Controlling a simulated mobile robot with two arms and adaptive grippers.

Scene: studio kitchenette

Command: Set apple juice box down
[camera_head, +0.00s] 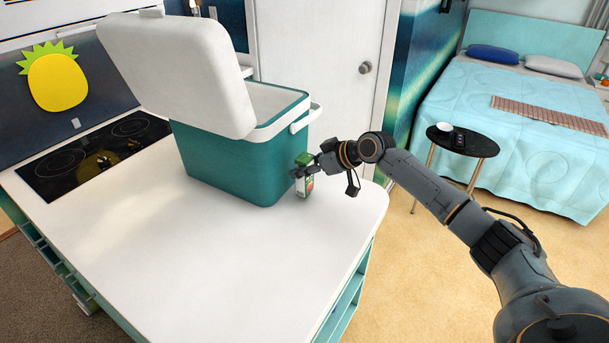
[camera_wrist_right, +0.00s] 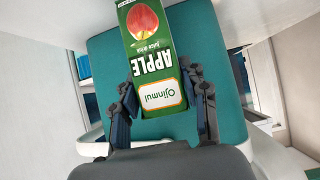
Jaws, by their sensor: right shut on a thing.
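The apple juice box (camera_head: 304,186) is small, green on top and pale below, with a red patch. It is upright at the right side of the teal cooler, by the counter's right end. I cannot tell whether the box's base touches the white counter (camera_head: 200,265). My left gripper is not in view.
The teal cooler (camera_head: 225,160) stands on the counter with its white lid (camera_head: 180,70) raised and its handle on the right. A black cooktop (camera_head: 95,155) lies at the left. The counter's front is clear. A round black table (camera_head: 462,141) stands beyond the counter.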

